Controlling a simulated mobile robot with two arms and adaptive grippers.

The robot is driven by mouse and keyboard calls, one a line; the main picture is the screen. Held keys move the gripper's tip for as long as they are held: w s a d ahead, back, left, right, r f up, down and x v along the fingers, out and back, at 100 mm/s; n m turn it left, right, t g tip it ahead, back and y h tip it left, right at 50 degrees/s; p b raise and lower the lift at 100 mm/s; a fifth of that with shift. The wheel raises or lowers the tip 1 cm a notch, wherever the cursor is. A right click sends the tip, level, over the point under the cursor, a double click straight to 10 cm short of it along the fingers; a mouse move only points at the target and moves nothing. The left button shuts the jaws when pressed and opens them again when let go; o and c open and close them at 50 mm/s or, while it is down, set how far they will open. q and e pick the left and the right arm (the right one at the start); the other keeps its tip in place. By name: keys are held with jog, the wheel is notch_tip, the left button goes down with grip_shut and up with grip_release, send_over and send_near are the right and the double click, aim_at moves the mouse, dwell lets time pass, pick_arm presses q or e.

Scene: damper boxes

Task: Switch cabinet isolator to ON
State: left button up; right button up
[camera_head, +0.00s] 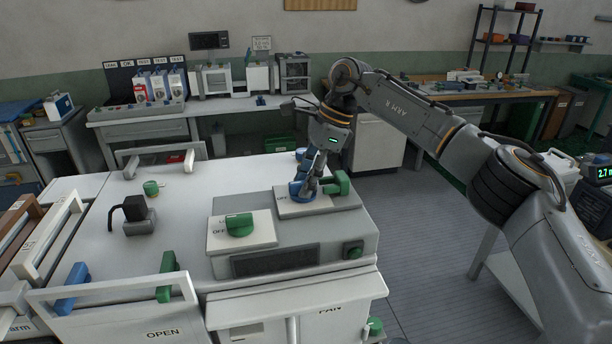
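A grey cabinet panel (362,226) carries two white switch plates. The front left plate (262,236) bears a green rotary knob (239,226) with an OFF label. The back right plate (318,206) also shows an OFF label and bears a blue knob (296,189). A green block-shaped part (341,182) is beside it. My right gripper (311,188) points down at the blue knob, with its fingers right at it; I cannot tell whether they grip it. The fingers partly hide the knob. Which switch is the isolator is not readable. My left gripper is not in view.
A small black device (135,214) and a green cap (151,188) stand on the white top at left. White-framed handles (110,293) are at front left. A workbench (230,103) stands behind.

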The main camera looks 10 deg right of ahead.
grip_shut()
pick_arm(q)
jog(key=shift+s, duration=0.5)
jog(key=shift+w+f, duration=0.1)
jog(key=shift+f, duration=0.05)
